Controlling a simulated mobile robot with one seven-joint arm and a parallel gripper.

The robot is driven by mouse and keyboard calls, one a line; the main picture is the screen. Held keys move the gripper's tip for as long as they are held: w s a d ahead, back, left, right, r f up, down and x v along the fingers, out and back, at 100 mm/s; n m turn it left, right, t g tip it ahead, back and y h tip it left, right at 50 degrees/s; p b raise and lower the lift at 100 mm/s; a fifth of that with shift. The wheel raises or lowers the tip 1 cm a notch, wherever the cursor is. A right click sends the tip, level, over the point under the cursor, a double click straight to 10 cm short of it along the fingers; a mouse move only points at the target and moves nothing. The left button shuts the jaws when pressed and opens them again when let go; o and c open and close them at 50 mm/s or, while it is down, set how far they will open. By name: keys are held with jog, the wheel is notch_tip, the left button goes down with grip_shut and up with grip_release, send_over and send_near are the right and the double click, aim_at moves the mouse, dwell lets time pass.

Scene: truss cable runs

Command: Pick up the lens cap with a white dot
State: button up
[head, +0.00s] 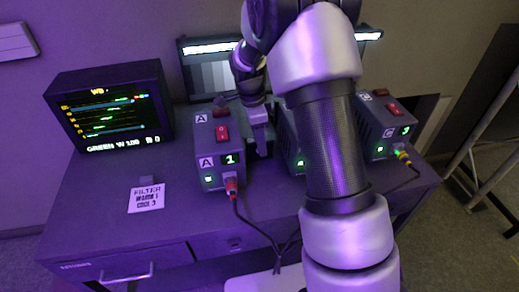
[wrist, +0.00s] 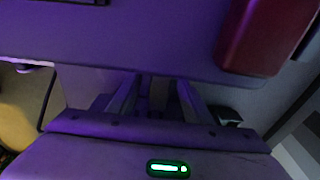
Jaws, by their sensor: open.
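I cannot make out a lens cap with a white dot in either view. My gripper (head: 260,143) points down beside the right side of that box (head: 207,145), partly behind my arm in the head view. In the wrist view my gripper (wrist: 155,98) is open, its fingers foreshortened in front of a purple surface. I see nothing held between the fingers.
A red switch (wrist: 265,35) is close at the upper right of the wrist view. Box C (head: 377,130) stands right of my arm; another box is mostly hidden. A monitor (head: 110,108) and a filter card (head: 149,198) are on the left of the desk (head: 100,222). Cables hang in front.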

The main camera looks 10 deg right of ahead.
jog(key=shift+f, duration=0.25)
dwell(0.3)
jog(key=shift+c, duration=0.4)
grip_shut()
